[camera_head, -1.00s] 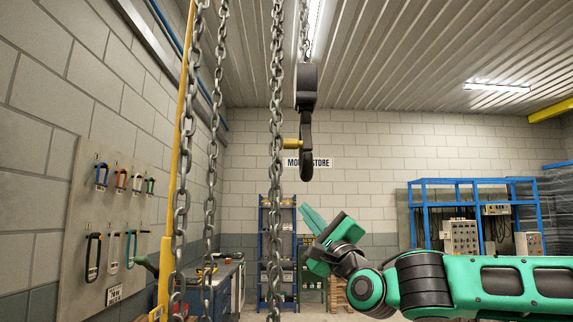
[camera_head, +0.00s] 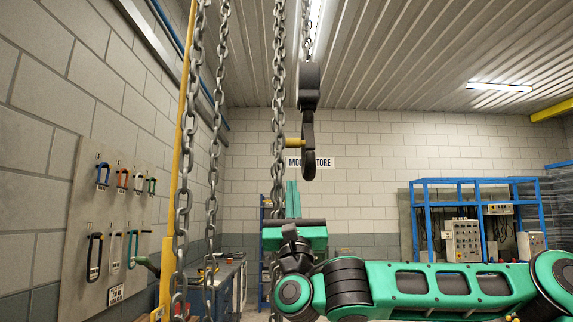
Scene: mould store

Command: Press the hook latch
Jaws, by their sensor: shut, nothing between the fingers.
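A dark hook (camera_head: 309,150) hangs from a chain near the middle of the picture, its block (camera_head: 308,85) above it. A small yellow latch piece (camera_head: 295,142) sticks out to the left of the hook's upper part. My gripper (camera_head: 293,184) is green and points upward below the hook, a little to its left. Its fingers are together and hold nothing. A gap shows between the fingertips and the yellow piece in the picture; the distance in depth is hard to tell.
Heavy chains (camera_head: 278,100) hang left of the hook, close to my gripper. A yellow post (camera_head: 175,150) and a board with shackles (camera_head: 120,225) stand at left. A blue rack (camera_head: 470,183) with control boxes is at back right. The air right of the hook is clear.

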